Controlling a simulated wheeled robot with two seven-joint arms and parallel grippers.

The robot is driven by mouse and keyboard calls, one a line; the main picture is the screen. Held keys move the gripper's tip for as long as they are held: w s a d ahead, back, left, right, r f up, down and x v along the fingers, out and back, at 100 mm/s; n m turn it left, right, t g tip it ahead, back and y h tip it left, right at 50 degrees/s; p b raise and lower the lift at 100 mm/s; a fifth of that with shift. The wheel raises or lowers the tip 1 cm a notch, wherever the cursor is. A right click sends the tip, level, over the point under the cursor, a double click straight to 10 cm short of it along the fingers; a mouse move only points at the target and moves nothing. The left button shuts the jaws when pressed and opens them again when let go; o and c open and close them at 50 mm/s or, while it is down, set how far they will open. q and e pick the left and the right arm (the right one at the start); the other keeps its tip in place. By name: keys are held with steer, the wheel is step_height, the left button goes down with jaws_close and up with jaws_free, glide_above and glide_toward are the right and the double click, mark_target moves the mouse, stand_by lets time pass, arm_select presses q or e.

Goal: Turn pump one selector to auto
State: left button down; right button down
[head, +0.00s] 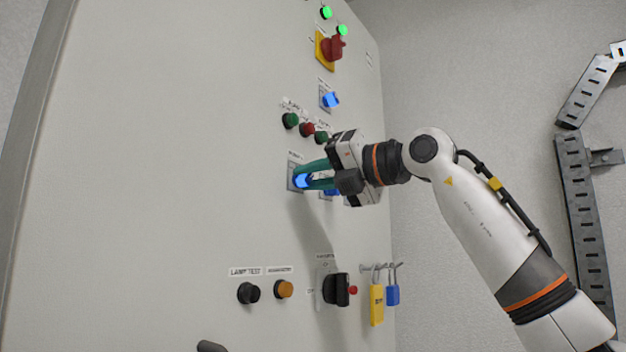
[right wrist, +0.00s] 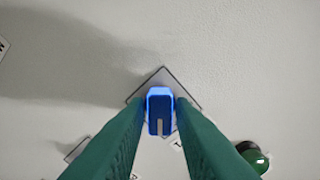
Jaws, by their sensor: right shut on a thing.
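A lit blue selector knob (head: 302,181) sits on a small square plate on the grey panel, left of a second blue knob (head: 332,191) in the same row. Its label is too small to read. My right gripper (head: 306,178) has its green fingers closed around the lit knob. In the right wrist view the fingers stand on both sides of the knob (right wrist: 160,112), and its pale pointer mark points down in the picture. The plate (right wrist: 162,75) looks like a diamond there. My left gripper is not in view.
Below are a black button (head: 248,293), an orange button (head: 284,289), a black rotary switch (head: 335,289) and hanging padlocks (head: 377,303). The panel's left part is bare.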

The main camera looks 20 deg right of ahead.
steer(key=shift+m, duration=0.4)
steer(key=c, duration=1.4)
jaws_free()
steer(key=shift+c, duration=0.2)
steer(key=shift+s+d, duration=0.1)
steer(key=shift+d, duration=0.05)
steer(key=shift+s+d+f+b, duration=0.1)
steer(key=shift+s+d+b, duration=0.1)
steer(key=shift+s+b, duration=0.15)
steer(key=b+v, duration=0.3)
steer(key=v, duration=0.8)
steer(key=shift+b, duration=0.4)
